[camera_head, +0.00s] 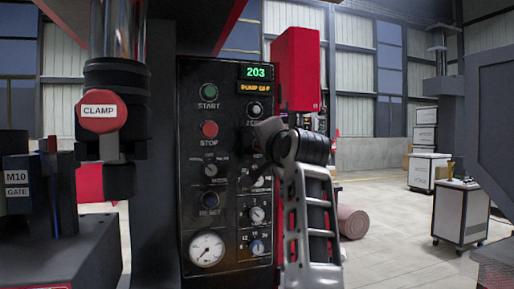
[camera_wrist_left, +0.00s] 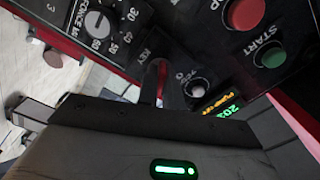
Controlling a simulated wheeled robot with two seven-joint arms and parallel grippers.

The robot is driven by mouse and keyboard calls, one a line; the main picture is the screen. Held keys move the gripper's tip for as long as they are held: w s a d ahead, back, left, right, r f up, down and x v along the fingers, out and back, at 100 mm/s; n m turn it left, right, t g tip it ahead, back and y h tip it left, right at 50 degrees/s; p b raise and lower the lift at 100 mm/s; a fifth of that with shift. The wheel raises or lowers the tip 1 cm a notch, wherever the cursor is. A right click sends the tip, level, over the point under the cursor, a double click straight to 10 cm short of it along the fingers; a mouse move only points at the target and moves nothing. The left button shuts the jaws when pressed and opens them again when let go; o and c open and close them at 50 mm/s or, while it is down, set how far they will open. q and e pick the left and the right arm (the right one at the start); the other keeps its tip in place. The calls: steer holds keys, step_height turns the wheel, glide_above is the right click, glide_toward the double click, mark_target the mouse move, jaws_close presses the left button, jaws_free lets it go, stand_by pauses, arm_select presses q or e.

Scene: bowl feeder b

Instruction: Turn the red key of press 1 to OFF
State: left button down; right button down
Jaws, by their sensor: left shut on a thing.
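The black control panel of the press (camera_head: 222,175) stands upright in the middle of the head view. My left gripper (camera_head: 266,132) is at the panel's right side, just below the zero knob (camera_head: 254,110). In the left wrist view my left gripper (camera_wrist_left: 157,82) reaches the panel face beside the KEY label (camera_wrist_left: 150,53) and is shut on the red key (camera_wrist_left: 161,80). Only a narrow red sliver of the key shows; the fingers hide the rest, so I cannot tell its position. In the head view the gripper covers the key. My right gripper is not in view.
The green START button (camera_head: 209,91), red STOP button (camera_head: 210,129), several dials and a gauge (camera_head: 207,248) surround the key on the panel. A red CLAMP knob (camera_head: 99,112) and a column stand at the left. A white cabinet (camera_head: 460,212) stands at the right on open floor.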

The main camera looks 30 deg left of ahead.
arm_select(q)
steer(key=shift+f+n+b, duration=0.15)
steer(key=shift+n+b, duration=0.35)
steer(key=shift+n, duration=0.2)
steer(key=shift+n+b, duration=0.45)
steer(key=shift+n, duration=1.35)
steer(key=c, duration=1.5)
jaws_free()
